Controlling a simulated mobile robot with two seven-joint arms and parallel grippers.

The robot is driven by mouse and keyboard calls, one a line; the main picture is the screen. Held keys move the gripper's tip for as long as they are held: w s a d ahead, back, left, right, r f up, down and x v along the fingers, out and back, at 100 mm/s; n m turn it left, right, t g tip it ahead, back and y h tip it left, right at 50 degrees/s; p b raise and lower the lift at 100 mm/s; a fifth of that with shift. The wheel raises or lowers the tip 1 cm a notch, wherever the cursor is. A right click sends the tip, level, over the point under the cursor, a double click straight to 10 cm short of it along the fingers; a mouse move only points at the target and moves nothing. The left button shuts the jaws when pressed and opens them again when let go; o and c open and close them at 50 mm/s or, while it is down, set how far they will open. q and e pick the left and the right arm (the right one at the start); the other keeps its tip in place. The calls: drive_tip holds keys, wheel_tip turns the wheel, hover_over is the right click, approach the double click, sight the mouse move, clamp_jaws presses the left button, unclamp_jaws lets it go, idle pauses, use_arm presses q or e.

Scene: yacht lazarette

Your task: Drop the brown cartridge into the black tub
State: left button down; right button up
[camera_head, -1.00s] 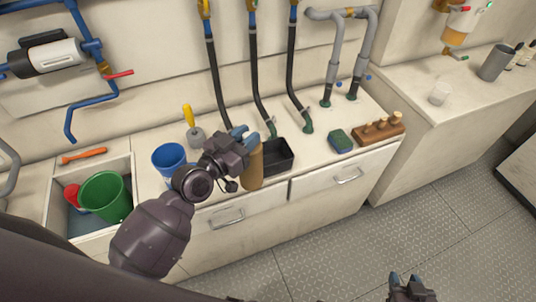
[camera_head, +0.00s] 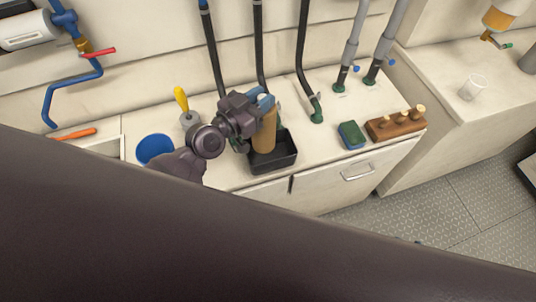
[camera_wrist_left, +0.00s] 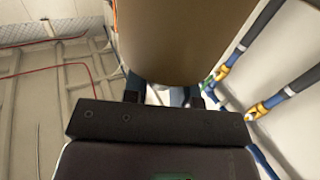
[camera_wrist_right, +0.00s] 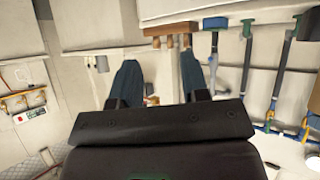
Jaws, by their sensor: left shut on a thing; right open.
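The brown cartridge (camera_head: 264,135) is upright in the head view, held by my left gripper (camera_head: 264,104), which is shut on it near its top. It fills the upper part of the left wrist view (camera_wrist_left: 185,40). The black tub (camera_head: 283,161) stands on the counter, and the cartridge appears over or inside its left part. I cannot tell whether the cartridge's bottom touches the tub floor. My right gripper (camera_wrist_right: 155,80) shows open and empty in the right wrist view; it is not visible in the head view.
A blue bucket (camera_head: 154,149) and a yellow-handled tool (camera_head: 182,100) are left of the tub. Black hoses (camera_head: 302,50) come down behind it. A sponge (camera_head: 351,135) and a wooden block with pegs (camera_head: 396,124) are to the right. My own arm covers the lower left foreground.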

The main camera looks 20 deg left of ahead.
use_arm(q)
wheel_tip(320, 180, down, 3)
drive_tip(key=shift+r+b, duration=0.1)
drive_tip(key=shift+b, duration=0.95)
drive_tip(key=shift+f+b, duration=0.5)
drive_tip(key=shift+f, duration=0.05)
use_arm(e)
drive_tip(key=x, duration=0.2)
drive_tip(key=shift+w+a+f, duration=0.2)
drive_tip(key=shift+w+f, duration=0.05)
drive_tip(key=shift+f, duration=0.05)
drive_tip(key=shift+s+f, duration=0.1)
drive_tip(key=shift+s, duration=0.05)
